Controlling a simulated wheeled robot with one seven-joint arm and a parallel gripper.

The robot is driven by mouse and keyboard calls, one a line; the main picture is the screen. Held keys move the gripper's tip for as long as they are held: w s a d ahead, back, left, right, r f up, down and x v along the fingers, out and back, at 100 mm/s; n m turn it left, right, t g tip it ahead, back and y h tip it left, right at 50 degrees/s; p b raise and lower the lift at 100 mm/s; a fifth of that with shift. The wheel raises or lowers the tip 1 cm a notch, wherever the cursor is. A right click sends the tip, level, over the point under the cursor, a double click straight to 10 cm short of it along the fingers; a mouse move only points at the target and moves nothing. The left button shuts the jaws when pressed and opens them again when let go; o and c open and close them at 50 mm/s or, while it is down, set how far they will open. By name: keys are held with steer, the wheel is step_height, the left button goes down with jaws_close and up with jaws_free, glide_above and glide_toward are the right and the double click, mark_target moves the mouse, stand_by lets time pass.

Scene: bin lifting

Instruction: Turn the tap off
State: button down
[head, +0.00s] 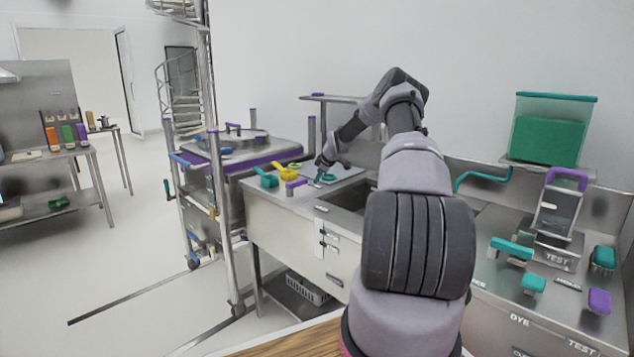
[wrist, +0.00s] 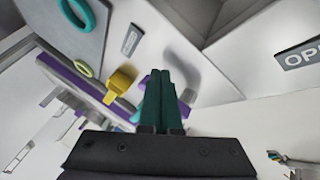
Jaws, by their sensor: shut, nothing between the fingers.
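A teal bent pipe (head: 483,176), which looks like the tap's spout, stands at the back of the counter, right of my arm in the head view. Its base and any handle are hidden behind my arm or not clear. The sink basin (head: 347,203) is partly hidden by my arm. My gripper (head: 319,178) is over the counter's far left end, left of the sink and well apart from the teal pipe. In the wrist view, the dark green fingers of my gripper (wrist: 162,98) are together with nothing between them. The tap is not recognisable in the wrist view.
Near my gripper are a yellow item (head: 285,171), a purple item (head: 296,184) and a teal item (head: 265,179). A purple-edged metal unit (head: 240,155) stands left. A teal bin (head: 548,138) and several coloured handles occupy the right counter.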

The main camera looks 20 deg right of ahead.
steer(key=s+d+r, duration=0.2)
steer(key=d+r, duration=0.2)
steer(key=r, duration=0.3)
steer(key=shift+s+d, duration=0.25)
steer(key=shift+s, duration=0.15)
steer(key=s+a+r+m+g+h, duration=0.1)
steer(key=s+a+r+m, duration=0.1)
steer(key=s+a+r, duration=0.75)
steer(key=s+a+r+m, duration=0.2)
steer(key=s+a+r, duration=0.5)
steer(key=a+r, duration=0.55)
steer(key=s+a+r+m, duration=0.3)
steer(key=s+r, duration=0.1)
steer(key=s, duration=0.6)
steer(key=s+a+r+m, duration=0.2)
steer(key=s+a+r, duration=0.2)
steer(key=s, duration=0.5)
steer(key=s+a+f+m+y, duration=0.2)
steer(key=s+m, duration=0.3)
steer(key=s, duration=1.2)
steer(key=shift+s+a+m+t, duration=0.3)
steer(key=shift+a+t, duration=0.1)
steer(key=shift+a, duration=0.25)
